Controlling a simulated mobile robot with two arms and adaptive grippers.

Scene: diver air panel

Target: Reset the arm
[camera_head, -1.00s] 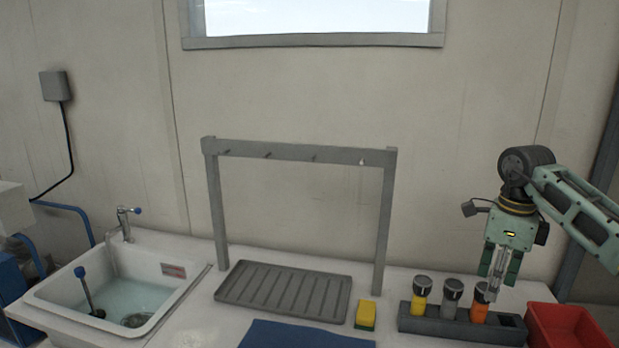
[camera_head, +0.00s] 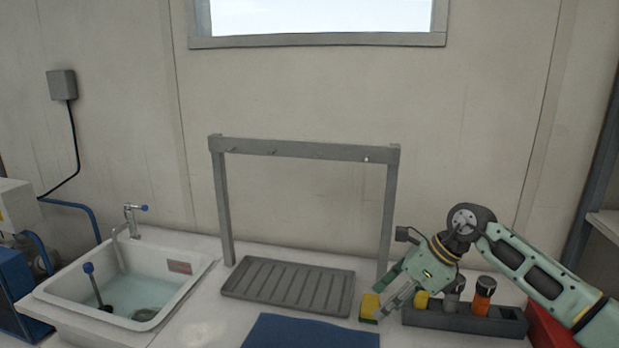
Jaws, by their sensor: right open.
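My right gripper (camera_head: 388,293) is on the right side of the bench, its fingers pointing down and to the left. It is open, and I see nothing held in it. Its fingertips are close to the yellow and green sponge (camera_head: 369,307); I cannot tell whether they touch it. The gripper and wrist partly cover the bottle rack (camera_head: 466,319) and its yellow bottle (camera_head: 421,299). My left gripper is not in view.
A grey drying tray (camera_head: 288,287) lies under the hook frame (camera_head: 300,151). A blue mat (camera_head: 308,332) lies at the front. The sink (camera_head: 180,298) is at left. A red bin (camera_head: 545,328) is partly behind my right arm. The orange bottle (camera_head: 483,296) stands in the rack.

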